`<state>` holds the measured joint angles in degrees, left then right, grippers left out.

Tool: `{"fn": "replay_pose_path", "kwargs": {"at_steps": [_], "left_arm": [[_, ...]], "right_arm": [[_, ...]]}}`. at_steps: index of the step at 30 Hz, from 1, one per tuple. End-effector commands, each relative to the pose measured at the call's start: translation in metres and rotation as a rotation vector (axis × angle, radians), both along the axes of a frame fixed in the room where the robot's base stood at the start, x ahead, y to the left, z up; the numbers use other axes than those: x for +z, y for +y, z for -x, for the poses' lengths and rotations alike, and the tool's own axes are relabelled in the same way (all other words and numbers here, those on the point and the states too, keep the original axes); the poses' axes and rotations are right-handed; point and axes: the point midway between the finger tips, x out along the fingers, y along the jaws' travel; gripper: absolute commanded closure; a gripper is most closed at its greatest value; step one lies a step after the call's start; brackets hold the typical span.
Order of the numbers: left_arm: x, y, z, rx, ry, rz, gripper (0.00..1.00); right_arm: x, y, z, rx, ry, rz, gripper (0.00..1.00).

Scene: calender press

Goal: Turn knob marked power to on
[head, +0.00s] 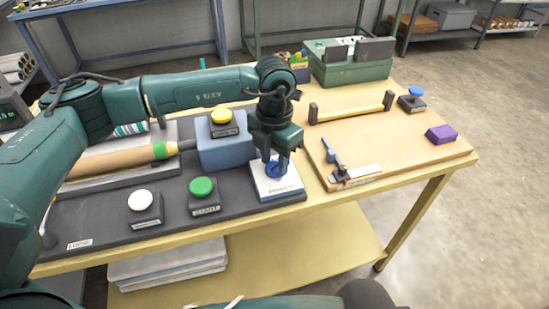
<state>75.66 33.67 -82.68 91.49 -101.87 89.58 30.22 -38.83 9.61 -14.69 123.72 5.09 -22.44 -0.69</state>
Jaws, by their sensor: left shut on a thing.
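The power knob (272,170) is a blue dial on a white plate (277,190) at the right end of the dark press base. The label on the plate's front edge seems to read POWER, though it is small. My left gripper (275,168) points down from above with its fingers on either side of the blue knob, shut on it. The fingers partly hide the knob, so its exact setting cannot be read. My right gripper is not visible in the head view.
Green (202,187), white (140,200) and yellow (221,117) buttons stand on the press base, left of the knob. A roller (112,160) lies at the left. On the right, a wooden board (400,140) carries a yellow-barred handle, a lever, a blue button and a purple block.

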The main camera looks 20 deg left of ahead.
Motion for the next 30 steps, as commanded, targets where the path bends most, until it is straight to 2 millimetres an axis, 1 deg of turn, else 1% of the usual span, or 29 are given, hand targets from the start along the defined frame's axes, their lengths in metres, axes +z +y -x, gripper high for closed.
{"fn": "replay_pose_path", "kwargs": {"at_steps": [5, 6, 12, 14, 20, 23, 26, 30], "left_arm": [[0.001, 0.000, 0.000, -0.001, -0.002, 0.000, 0.86], [0.001, 0.000, 0.000, -0.001, -0.002, 0.000, 0.62], [0.001, 0.000, 0.000, 0.000, -0.001, 0.000, 0.46], [0.001, 0.000, 0.000, 0.000, -0.001, 0.000, 0.42], [0.000, 0.000, 0.000, 0.001, -0.001, 0.000, 0.42], [0.004, 0.000, 0.000, 0.001, -0.002, 0.001, 0.42], [0.016, 0.000, -0.001, 0.001, -0.004, 0.000, 0.42], [0.044, 0.000, -0.001, 0.002, -0.005, 0.000, 0.42]], "right_arm": [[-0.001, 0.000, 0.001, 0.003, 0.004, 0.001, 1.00], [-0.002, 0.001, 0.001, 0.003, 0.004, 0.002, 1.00], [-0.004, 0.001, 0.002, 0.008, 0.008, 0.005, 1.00], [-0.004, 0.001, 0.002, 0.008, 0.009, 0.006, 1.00], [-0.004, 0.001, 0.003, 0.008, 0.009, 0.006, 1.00], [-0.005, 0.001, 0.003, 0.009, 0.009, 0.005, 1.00], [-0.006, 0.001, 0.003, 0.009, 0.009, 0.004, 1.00], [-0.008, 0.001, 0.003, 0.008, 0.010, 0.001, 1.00]]}}
